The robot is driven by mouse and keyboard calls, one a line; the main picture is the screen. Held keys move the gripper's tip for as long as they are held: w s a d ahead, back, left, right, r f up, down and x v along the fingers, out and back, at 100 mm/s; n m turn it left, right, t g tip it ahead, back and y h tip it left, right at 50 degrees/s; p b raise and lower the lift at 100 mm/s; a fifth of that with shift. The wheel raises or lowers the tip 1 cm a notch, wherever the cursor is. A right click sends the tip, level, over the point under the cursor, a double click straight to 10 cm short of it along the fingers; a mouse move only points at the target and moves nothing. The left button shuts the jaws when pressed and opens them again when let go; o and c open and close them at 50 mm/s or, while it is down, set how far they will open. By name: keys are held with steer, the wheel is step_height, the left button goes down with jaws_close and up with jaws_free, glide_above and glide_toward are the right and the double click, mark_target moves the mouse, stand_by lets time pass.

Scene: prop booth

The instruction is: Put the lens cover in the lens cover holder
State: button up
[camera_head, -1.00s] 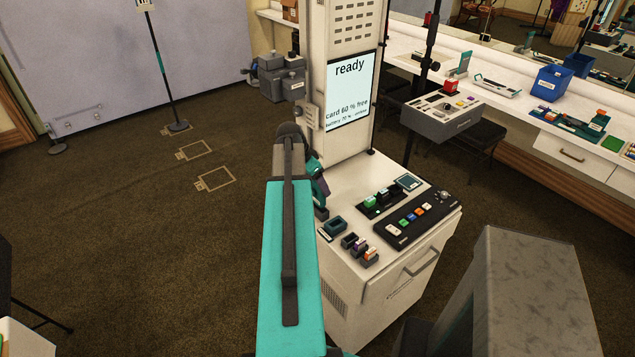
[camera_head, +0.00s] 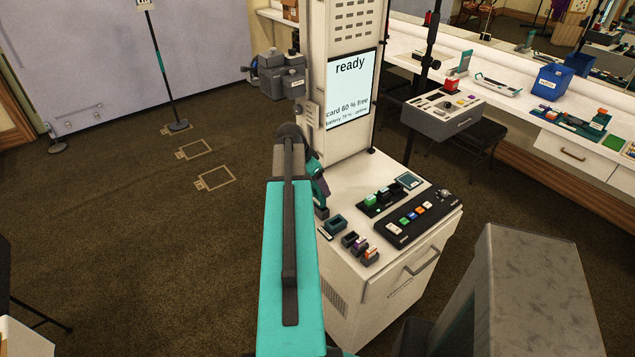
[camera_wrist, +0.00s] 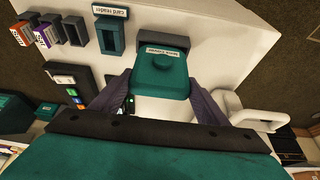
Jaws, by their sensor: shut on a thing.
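The lens cover (camera_wrist: 160,82) is a teal, rounded-square piece with a round knob, in the middle of the wrist view. My gripper (camera_wrist: 160,92) is shut on it, with a dark finger at either side. In the head view my gripper (camera_head: 320,187) is low over the left edge of the white cabinet top, mostly hidden by my arm.
The cabinet top (camera_head: 350,205) also bears a teal card reader (camera_head: 335,224), small slots with coloured cards (camera_head: 362,248) and a black button panel (camera_head: 415,220). The screen column (camera_head: 345,90) rises close behind my gripper. Open carpet lies to the left.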

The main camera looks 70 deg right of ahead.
mark_target(315, 187)
steer(key=shift+f+b, duration=0.95)
steer(key=shift+f, duration=0.6)
stand_by(0.5)
steer(key=o, duration=1.1)
steer(key=shift+r, duration=0.15)
steer(key=shift+w+r+p, duration=0.1)
steer(key=shift+r+p, duration=1.6)
steer(key=shift+r, duration=1.7)
